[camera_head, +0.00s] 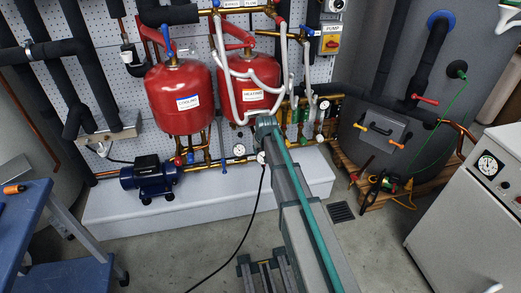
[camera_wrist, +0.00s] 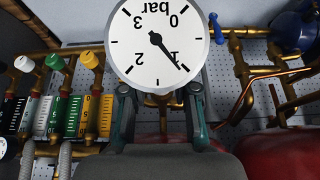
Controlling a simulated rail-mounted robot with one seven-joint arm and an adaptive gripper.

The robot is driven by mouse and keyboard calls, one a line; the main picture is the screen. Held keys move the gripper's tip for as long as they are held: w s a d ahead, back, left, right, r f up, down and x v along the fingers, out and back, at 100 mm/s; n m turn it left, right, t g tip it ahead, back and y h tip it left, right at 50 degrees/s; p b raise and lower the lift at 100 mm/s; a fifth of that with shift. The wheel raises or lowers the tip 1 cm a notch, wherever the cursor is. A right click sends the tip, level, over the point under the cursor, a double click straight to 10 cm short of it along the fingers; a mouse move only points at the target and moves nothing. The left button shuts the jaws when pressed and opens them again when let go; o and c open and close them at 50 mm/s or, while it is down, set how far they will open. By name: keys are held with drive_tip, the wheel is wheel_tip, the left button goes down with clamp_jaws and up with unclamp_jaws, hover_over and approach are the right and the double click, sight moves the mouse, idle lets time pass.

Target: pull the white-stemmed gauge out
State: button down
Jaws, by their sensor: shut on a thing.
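A round gauge (camera_wrist: 158,40) with a white face, black needle and "bar" scale fills the top middle of the wrist view, upside down. My gripper (camera_wrist: 160,94) is shut on this gauge, with one teal finger on each side just below the dial. Brass pipework shows behind it; the stem's colour and the joint to the pipe are hidden. In the head view my arm covers most of the gripper. A small white dial (camera_head: 240,149) sits on the brass pipe to the left of my arm's end.
Two red vessels, one on the left (camera_head: 180,96) and one on the right (camera_head: 252,88), hang behind. A blue pump (camera_head: 150,178) stands left on the pale plinth (camera_head: 120,217). Flow meters with coloured caps (camera_wrist: 88,60) crowd the left of the wrist view. Grey floor is open in front.

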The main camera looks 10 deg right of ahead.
drive_tip(key=shift+s, duration=0.4)
idle(0.3)
drive_tip(key=shift+s+d, duration=0.15)
drive_tip(key=shift+s, duration=2.25)
